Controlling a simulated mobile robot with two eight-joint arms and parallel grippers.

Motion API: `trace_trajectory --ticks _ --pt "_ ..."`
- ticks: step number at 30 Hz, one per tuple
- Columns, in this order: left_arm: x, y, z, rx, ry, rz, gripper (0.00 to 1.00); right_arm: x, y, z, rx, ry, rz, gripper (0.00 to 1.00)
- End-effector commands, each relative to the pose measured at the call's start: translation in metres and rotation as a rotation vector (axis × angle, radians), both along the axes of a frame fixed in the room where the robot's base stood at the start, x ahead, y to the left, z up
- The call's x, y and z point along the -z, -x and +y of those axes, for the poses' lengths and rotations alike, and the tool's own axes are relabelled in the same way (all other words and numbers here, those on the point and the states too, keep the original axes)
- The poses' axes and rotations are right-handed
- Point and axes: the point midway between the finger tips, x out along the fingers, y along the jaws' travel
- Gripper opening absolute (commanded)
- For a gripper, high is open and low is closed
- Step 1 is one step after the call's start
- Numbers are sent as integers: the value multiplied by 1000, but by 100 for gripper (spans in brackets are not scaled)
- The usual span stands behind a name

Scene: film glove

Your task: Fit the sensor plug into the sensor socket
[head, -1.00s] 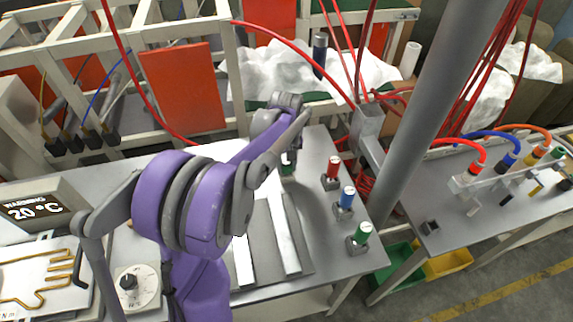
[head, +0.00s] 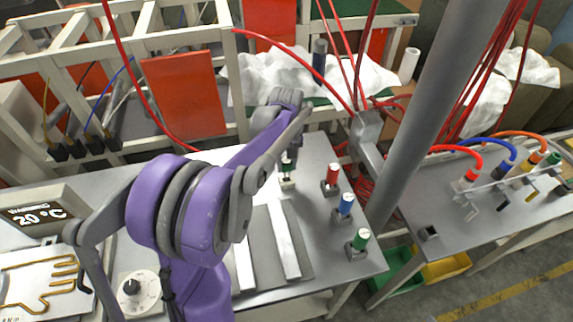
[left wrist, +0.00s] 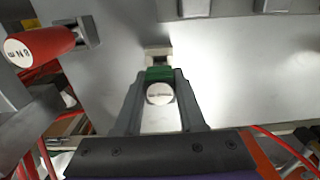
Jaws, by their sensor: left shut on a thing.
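My left gripper (left wrist: 160,100) is shut on a plug with a white labelled end and a green band (left wrist: 159,74), which I take for the sensor plug. The label is too small to read. A small beige block (left wrist: 157,56), perhaps the sensor socket, lies just beyond the green band in the left wrist view. In the head view the green plug (head: 287,166) is partly hidden by the gripper and appears upright above or on the pale block (head: 287,183). I cannot tell whether it is seated. My right gripper is not in view.
Red (head: 333,174), blue (head: 346,204) and green (head: 360,239) capped cylinders stand in holders along the bench's right side. A grey pole (head: 430,110) rises beyond them. Two light bars (head: 284,240) lie on the bench. Red cables hang behind.

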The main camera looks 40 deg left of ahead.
Motion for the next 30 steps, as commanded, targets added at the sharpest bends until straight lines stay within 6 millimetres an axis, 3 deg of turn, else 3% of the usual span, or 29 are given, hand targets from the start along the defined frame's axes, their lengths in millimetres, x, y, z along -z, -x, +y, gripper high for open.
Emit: trace_trajectory --ticks 16,30 --pt "-8 0 0 0 1 -1 0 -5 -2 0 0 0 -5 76" --pt "-37 -1 0 0 0 -1 0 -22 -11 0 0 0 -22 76"
